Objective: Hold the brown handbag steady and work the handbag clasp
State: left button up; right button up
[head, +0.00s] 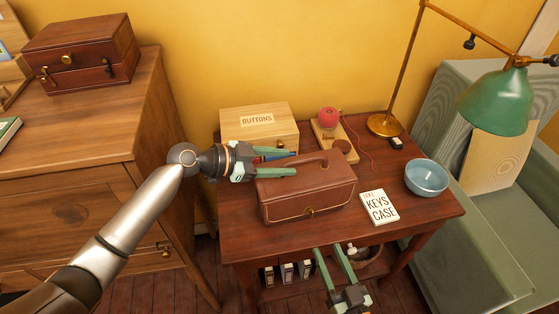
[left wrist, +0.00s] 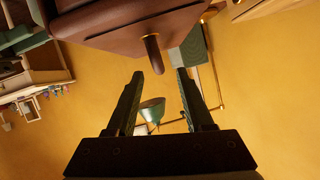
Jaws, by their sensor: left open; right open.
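The brown handbag (head: 308,192) stands upright on the small table, its handle (head: 318,160) arching over the top. Its small brass clasp (head: 310,211) is on the front face; whether it is fastened is too small to tell. My left gripper (head: 296,163) is open at the bag's upper left end. In the left wrist view the handle (left wrist: 153,55) lies just ahead of the gap between the open fingers (left wrist: 159,74), with the bag body (left wrist: 120,25) above. My right gripper (head: 329,249) is open and empty, in front of the table edge, below the bag.
A wooden chest (head: 70,190) stands left, a green armchair (head: 460,240) right.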

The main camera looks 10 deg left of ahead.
aim_at(312, 214)
pick_arm(q)
jog(key=x, duration=0.7)
jog(key=shift+w+d+f, duration=0.1)
jog(key=shift+d, duration=0.05)
grip_shut()
dwell(0.7)
dwell(0.6)
pick_arm(e)
jog(key=shift+c, duration=0.7)
jog(key=shift+s+d, duration=0.1)
jog(key=shift+s, duration=0.15)
jog(key=shift+c, duration=0.3)
jog(key=shift+n, duration=0.8)
jog(key=x, duration=1)
jog(key=shift+r, duration=0.3)
